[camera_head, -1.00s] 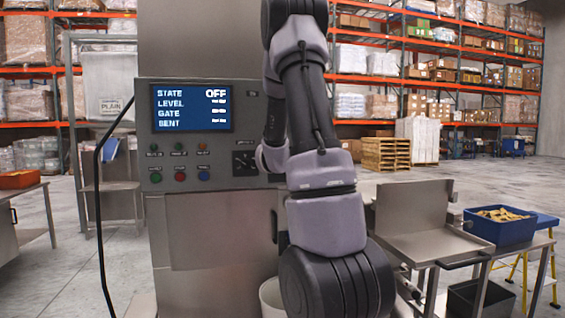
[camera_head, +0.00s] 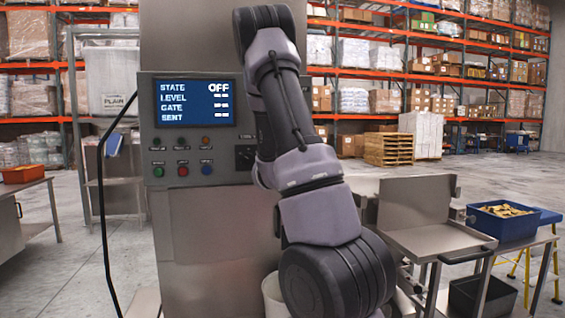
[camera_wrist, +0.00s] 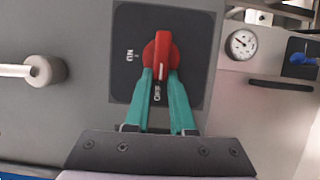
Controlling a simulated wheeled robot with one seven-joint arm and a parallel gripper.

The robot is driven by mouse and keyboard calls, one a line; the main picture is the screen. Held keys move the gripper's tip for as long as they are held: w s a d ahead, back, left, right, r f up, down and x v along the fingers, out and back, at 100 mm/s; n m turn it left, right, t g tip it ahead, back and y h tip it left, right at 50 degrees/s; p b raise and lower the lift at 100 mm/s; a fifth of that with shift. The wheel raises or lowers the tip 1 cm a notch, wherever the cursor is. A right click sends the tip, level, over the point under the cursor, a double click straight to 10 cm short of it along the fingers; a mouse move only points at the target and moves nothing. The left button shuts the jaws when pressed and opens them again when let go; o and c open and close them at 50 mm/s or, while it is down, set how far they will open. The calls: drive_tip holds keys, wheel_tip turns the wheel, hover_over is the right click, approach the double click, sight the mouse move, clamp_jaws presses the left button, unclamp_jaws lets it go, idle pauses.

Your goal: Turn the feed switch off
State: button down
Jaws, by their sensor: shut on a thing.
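The feed switch is a red rotary knob (camera_wrist: 161,52) on a dark square plate (camera_wrist: 202,40) in the wrist view. My gripper (camera_wrist: 161,76) has its two green fingers on either side of the knob, shut on it. The knob's white line points down toward a label between the fingers, partly covered. Another label is on the left of the plate. In the head view, the plate's left part (camera_head: 240,158) shows beside my arm, which hides my gripper. The cabinet's display (camera_head: 195,102) reads STATE OFF, with dashes at LEVEL, GATE and SENT.
Lamps and coloured buttons (camera_head: 183,170) sit left of the switch. A light-coloured handle (camera_wrist: 38,71), a gauge (camera_wrist: 242,44) and a blue lever (camera_wrist: 302,59) show in the wrist view. A blue bin (camera_head: 499,221) stands on a side table at the right.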

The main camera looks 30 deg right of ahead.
idle(0.3)
drive_tip(key=c, duration=0.8)
unclamp_jaws()
drive_tip(key=shift+o, duration=0.2)
drive_tip(key=v, duration=1)
drive_tip(key=shift+s+a, duration=0.25)
drive_tip(key=shift+f, duration=0.1)
